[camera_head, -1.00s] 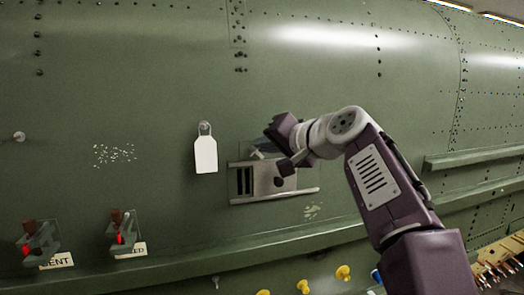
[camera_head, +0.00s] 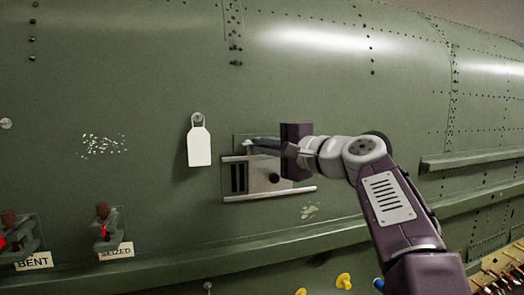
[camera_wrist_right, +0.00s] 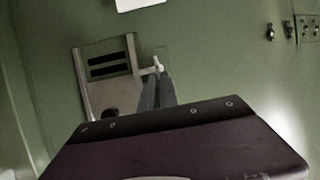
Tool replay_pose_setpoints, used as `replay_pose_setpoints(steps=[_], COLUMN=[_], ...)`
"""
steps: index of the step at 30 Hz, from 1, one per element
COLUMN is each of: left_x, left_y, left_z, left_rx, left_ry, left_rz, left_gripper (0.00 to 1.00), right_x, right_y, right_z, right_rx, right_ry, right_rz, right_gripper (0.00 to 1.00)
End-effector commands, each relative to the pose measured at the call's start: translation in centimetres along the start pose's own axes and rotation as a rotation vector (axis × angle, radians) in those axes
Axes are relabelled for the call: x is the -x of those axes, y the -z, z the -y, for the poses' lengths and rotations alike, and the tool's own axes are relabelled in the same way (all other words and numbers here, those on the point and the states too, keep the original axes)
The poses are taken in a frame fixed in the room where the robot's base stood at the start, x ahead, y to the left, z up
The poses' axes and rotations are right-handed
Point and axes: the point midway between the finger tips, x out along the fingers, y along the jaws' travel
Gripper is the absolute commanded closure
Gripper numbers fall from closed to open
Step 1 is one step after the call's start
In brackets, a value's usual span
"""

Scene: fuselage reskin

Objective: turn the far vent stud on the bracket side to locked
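The vent plate (camera_head: 262,187) with dark slots is mounted on the green fuselage, with a rail along its lower edge. A small pale vent stud (camera_wrist_right: 157,66) sits at its upper corner, seen beside the slots in the right wrist view. My right gripper (camera_head: 253,146) reaches it from the right. In the wrist view its two dark fingers (camera_wrist_right: 157,80) lie close together at the stud and appear shut on it. They hide part of the stud, and its lock marking cannot be read. My left gripper is out of view.
A dark round knob (camera_head: 273,179) is on the plate. A blank white tag (camera_head: 199,146) hangs just left. Clamps stand lower left above labels reading BENT (camera_head: 34,262) and SEIZED (camera_head: 116,252). A long ledge (camera_head: 310,240) runs below. Yellow knobs (camera_head: 344,281) are at the bottom.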

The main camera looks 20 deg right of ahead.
Motion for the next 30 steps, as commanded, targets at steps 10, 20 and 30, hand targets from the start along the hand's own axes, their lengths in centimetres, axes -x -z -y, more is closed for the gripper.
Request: replay_pose_setpoints(steps=[10,20,30], left_x=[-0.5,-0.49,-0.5], left_y=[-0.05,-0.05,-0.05], left_z=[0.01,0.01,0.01], left_rx=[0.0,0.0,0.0], left_ry=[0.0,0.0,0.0], left_rz=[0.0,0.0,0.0], left_gripper=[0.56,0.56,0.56], right_x=[-0.03,-0.05,0.0], right_y=[0.0,0.0,-0.01], right_z=[-0.27,-0.31,-0.22], right_rx=[-0.042,-0.042,-0.041], right_ry=[0.013,0.012,0.015], right_rz=[0.001,0.001,0.0], right_gripper=[1.0,0.9,0.74])
